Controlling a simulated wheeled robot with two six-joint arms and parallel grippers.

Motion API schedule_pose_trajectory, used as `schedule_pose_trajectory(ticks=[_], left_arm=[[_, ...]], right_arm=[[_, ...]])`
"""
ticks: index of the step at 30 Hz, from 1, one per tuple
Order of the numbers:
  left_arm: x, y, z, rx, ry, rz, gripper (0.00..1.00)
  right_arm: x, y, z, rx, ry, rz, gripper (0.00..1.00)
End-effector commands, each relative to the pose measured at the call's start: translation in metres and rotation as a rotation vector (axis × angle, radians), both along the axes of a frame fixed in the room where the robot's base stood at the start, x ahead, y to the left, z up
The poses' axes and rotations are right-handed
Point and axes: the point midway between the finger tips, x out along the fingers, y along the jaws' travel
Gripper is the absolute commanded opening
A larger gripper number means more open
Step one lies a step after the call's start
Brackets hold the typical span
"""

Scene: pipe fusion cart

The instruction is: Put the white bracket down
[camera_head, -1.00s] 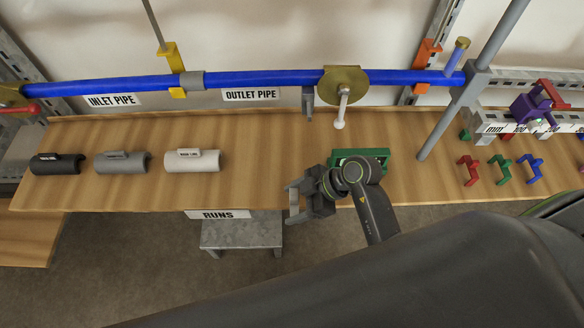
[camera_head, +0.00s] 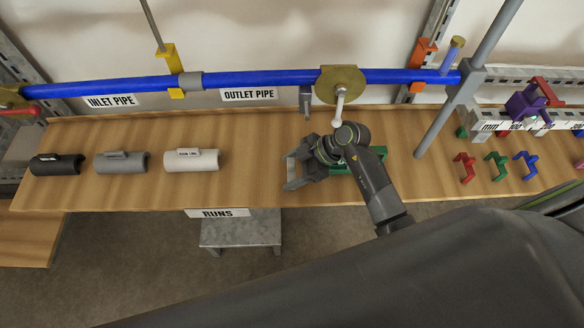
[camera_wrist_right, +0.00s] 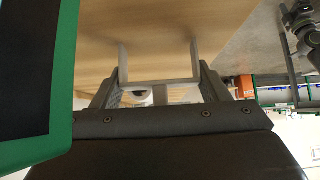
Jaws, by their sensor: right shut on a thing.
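My right gripper (camera_head: 292,172) is over the front part of the wooden bench, to the right of the white pipe shell. It also shows in the right wrist view (camera_wrist_right: 160,88), shut on the white bracket (camera_wrist_right: 160,75), a U-shaped piece that looks light grey there. The bracket's two prongs point away from the gripper toward the wooden surface. In the head view the bracket is hard to tell from the fingers. I cannot tell whether it touches the bench. My left gripper is not in view.
The wooden bench (camera_head: 255,190) is clear between the gripper and the white pipe shell (camera_head: 192,160). A green-edged tray (camera_head: 372,163) lies partly hidden under my right arm. Red, green and blue brackets (camera_head: 496,166) stand at right. The blue pipe (camera_head: 270,78) runs behind.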

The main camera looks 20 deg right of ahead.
Motion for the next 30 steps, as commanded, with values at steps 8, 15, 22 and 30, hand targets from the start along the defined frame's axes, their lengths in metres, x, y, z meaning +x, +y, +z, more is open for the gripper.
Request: schedule_pose_trajectory(ticks=[8, 15, 22, 30], left_arm=[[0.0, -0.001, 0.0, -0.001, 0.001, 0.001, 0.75], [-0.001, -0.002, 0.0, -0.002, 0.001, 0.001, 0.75], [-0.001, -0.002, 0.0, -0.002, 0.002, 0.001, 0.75], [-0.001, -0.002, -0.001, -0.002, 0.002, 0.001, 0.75]], right_arm=[[0.0, 0.0, -0.002, 0.0, 0.001, 0.001, 0.9], [0.0, 0.0, -0.002, 0.0, 0.0, 0.0, 0.9], [-0.004, -0.015, 0.014, -0.005, -0.003, 0.0, 0.9], [-0.012, -0.044, 0.045, -0.004, -0.002, 0.0, 0.9]])
